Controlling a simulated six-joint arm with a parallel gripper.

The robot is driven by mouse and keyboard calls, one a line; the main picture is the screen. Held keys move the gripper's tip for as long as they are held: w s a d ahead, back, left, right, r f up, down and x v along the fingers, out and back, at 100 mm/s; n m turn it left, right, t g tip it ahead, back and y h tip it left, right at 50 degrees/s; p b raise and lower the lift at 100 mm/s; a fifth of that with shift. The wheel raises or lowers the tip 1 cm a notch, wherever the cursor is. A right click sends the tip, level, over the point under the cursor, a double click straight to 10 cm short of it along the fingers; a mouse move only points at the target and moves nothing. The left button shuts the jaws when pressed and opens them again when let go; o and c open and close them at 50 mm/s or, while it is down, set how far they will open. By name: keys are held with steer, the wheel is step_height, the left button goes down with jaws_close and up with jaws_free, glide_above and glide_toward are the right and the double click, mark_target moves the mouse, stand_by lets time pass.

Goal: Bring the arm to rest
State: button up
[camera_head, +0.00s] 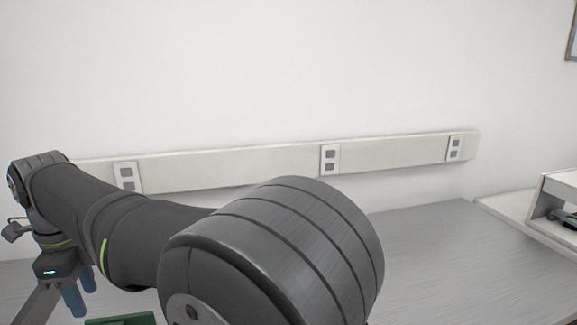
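My arm fills the lower left and centre of the view, with a large dark joint close to the camera. My gripper (80,289) is at the far left, pointing down, with two blue fingertips showing. The fingertips overlap in this slanted view, so I cannot tell whether they are apart or closed. No held object shows at them. The interferometer is not recognisable in this view.
A grey table (430,255) runs along the wall, bare to the right of my arm. A green object (122,320) shows at the bottom edge, mostly cut off. A white shelf unit (560,205) with a dark item inside stands at the right. A socket rail (255,163) crosses the wall.

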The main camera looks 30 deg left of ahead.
steer(key=shift+f, duration=1.4)
steer(key=shift+o, duration=0.9)
steer(key=o, duration=1.1)
steer(key=w+d+r, duration=0.1)
steer(key=r, duration=0.1)
steer(key=w+d+r, duration=0.1)
steer(key=w+r, duration=0.1)
steer(key=w+d+r, duration=0.2)
steer(key=shift+d+r, duration=0.1)
steer(key=shift+r, duration=0.25)
steer(key=shift+o, duration=0.2)
steer(key=d+r, duration=0.1)
steer(key=w+d+r, duration=0.2)
steer(key=shift+w+d+r, duration=0.15)
steer(key=shift+w+r, duration=0.1)
steer(key=shift+r, duration=0.15)
step_height(320, 180, down, 10)
steer(key=shift+w+d+r, duration=0.15)
steer(key=shift+r, duration=0.05)
steer(key=shift+r, duration=0.1)
